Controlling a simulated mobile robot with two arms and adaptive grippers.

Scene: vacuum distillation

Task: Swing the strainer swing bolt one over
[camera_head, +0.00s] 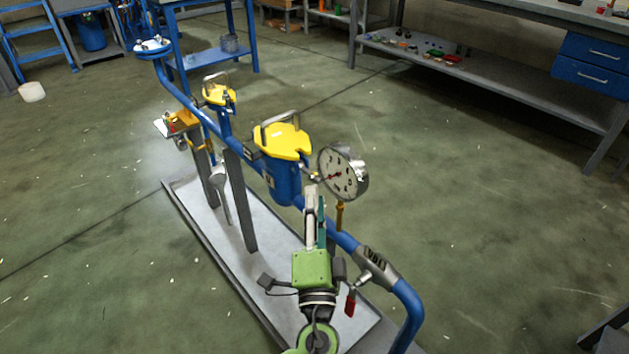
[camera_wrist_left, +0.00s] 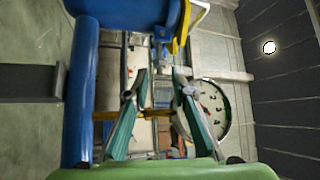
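The large strainer (camera_head: 285,182) is a blue pot with a yellow lid (camera_head: 280,141), a grey handle and a notch in the lid's right edge. Its blue body (camera_wrist_left: 125,10) and part of the yellow lid (camera_wrist_left: 184,28) show at the top of the left wrist view. My left gripper (camera_head: 317,190) is just in front of the strainer, below and left of the gauge. In the left wrist view its two teal-padded fingers (camera_wrist_left: 160,80) stand apart, with no held thing visible between them. My right gripper is out of view.
A round pressure gauge (camera_head: 342,174) stands close right of the gripper. The blue pipe (camera_head: 400,298) runs along the rig above a grey tray (camera_head: 195,203). A smaller yellow-lidded strainer (camera_head: 219,95) stands farther back. A red-handled valve (camera_head: 350,303) hangs near my wrist. The floor at right is open.

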